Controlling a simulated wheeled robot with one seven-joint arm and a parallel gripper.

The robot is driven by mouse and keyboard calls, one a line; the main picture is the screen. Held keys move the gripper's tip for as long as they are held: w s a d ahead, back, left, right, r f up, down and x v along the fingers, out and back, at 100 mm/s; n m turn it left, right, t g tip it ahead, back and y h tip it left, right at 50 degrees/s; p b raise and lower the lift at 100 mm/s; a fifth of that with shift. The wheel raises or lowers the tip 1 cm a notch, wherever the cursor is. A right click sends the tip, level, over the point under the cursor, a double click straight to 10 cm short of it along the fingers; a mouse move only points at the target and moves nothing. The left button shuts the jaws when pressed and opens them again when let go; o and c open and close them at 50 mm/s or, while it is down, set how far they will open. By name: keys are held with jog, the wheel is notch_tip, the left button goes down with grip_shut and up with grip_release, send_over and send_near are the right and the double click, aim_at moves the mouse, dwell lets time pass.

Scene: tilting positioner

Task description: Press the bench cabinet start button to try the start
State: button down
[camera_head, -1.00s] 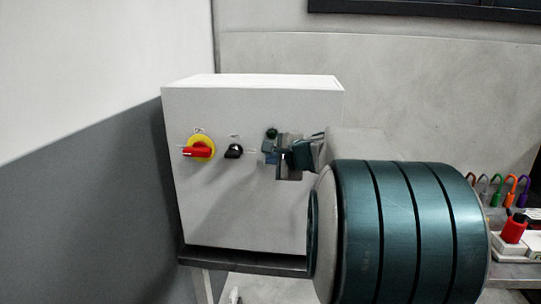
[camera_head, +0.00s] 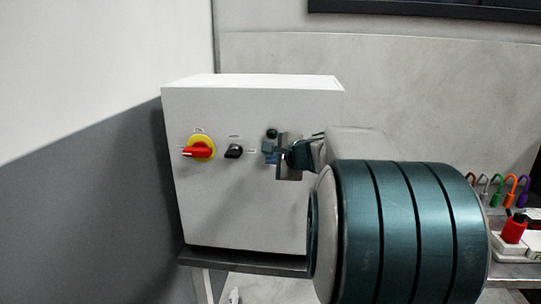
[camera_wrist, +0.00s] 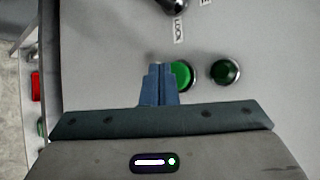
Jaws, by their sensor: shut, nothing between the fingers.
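The bench cabinet (camera_head: 235,205) is a white box with controls on its front face. In the wrist view, a bright green button (camera_wrist: 184,74) with a metal ring sits beside a dark green round lamp or button (camera_wrist: 226,72). I take the bright one as the start button; no label for it is readable. My gripper (camera_wrist: 160,67) is shut and empty, its blue fingertips covering the left edge of the bright button. I cannot tell if they touch it. In the head view my gripper (camera_head: 267,148) is just below the dark green round (camera_head: 272,133) and hides the bright button.
A red rotary switch on a yellow plate (camera_head: 199,148) and a black selector knob (camera_head: 234,151) are left of my gripper. The knob's edge also shows in the wrist view (camera_wrist: 174,4). Coloured hooks (camera_head: 511,189) and a red-topped item (camera_head: 514,229) are at the right.

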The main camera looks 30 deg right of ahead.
jog(key=shift+w+d, duration=0.1)
jog(key=shift+w+d, duration=0.15)
jog(key=shift+w, duration=0.1)
jog(key=shift+w+d, duration=0.25)
jog(key=shift+w, duration=0.1)
dwell(0.9)
dwell(0.3)
jog(key=shift+s+a+b, duration=0.5)
jog(key=shift+s+b, duration=0.05)
jog(key=shift+s, duration=0.2)
jog(key=s+a, duration=0.1)
jog(key=s, duration=0.1)
jog(key=s+a+b, duration=0.1)
jog(key=s, duration=0.1)
jog(key=shift+a, duration=0.4)
dwell(0.5)
